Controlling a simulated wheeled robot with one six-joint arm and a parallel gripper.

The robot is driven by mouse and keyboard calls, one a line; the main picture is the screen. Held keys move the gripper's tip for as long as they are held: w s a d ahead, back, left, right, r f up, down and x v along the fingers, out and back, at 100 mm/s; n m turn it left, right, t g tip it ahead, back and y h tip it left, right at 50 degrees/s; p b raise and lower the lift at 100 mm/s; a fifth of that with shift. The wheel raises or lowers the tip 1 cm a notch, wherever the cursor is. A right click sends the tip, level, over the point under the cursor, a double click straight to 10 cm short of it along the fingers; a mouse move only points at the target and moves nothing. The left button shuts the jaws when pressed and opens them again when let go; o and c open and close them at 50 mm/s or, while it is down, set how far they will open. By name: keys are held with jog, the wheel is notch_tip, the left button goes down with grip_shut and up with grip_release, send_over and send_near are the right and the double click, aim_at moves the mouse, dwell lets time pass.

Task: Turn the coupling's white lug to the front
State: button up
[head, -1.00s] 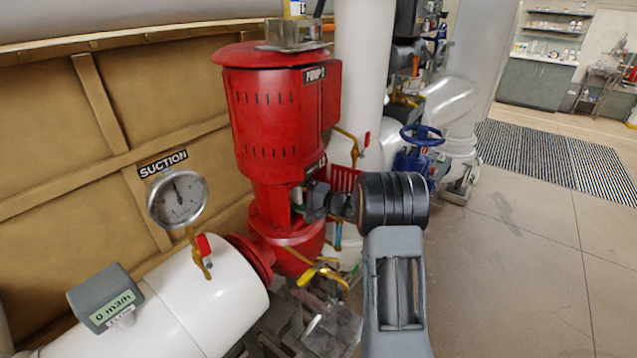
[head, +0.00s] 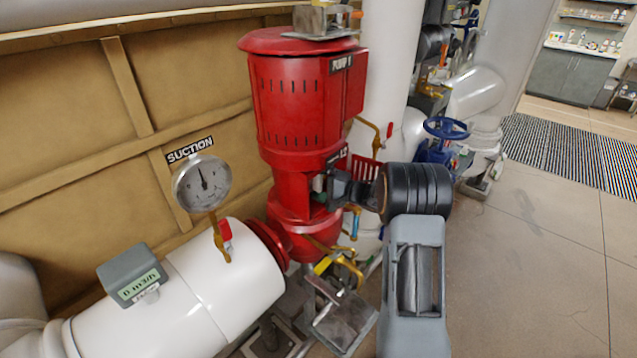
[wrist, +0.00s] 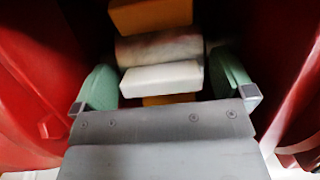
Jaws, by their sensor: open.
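The white lug (wrist: 163,79) shows in the wrist view as a pale block, facing the camera between my fingers. It sits on the coupling, whose greyish round body (wrist: 160,47) is right behind it and whose orange parts show above (wrist: 150,14) and below. My gripper (wrist: 165,86) is open, with a green-padded finger on each side of the lug. In the head view my gripper (head: 322,188) is in the opening of the red pump (head: 300,110), and the coupling is hidden.
Red walls (wrist: 295,75) of the opening rise close on both sides of my gripper. A suction gauge (head: 202,183), a white pipe (head: 220,285) and a yellow-handled valve (head: 325,265) are left and below. A blue handwheel (head: 446,128) stands behind my arm. Floor (head: 540,270) is clear at right.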

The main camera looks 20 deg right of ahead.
jog(key=b+v, duration=0.1)
jog(key=v, duration=1.2)
jog(key=shift+s+d+b, duration=0.2)
jog(key=shift+s+b, duration=0.05)
jog(key=shift+b, duration=0.15)
